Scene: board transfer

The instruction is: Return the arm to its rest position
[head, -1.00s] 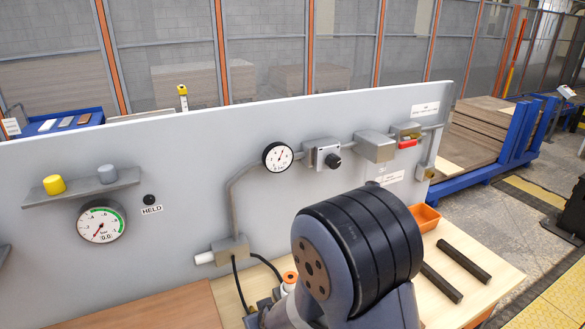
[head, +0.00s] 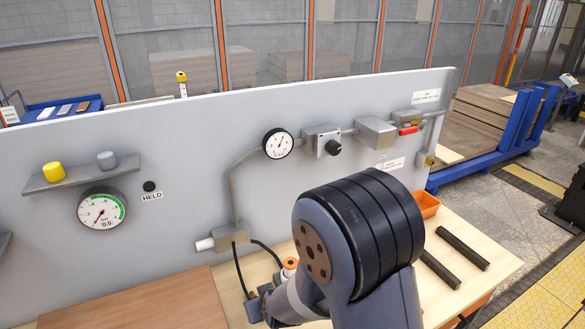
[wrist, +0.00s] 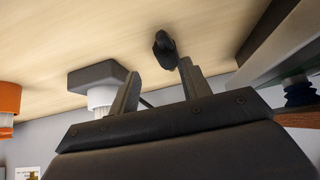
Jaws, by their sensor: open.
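My arm rises at the lower right of the head view, in front of the grey panel (head: 200,230). My gripper (wrist: 160,78) shows in the wrist view with its two fingers apart and nothing between them. A small black knob-like thing (wrist: 165,48) shows just beyond the fingertips, near the pale wooden surface (wrist: 60,45); I cannot tell its distance. The gripper itself does not show in the head view.
A grey block with a white cylinder (wrist: 100,80) is left of the fingers. An orange part (wrist: 8,98) is at the left edge. Two dark bars (head: 463,249) and an orange bin (head: 425,204) lie on the bench, right of my arm.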

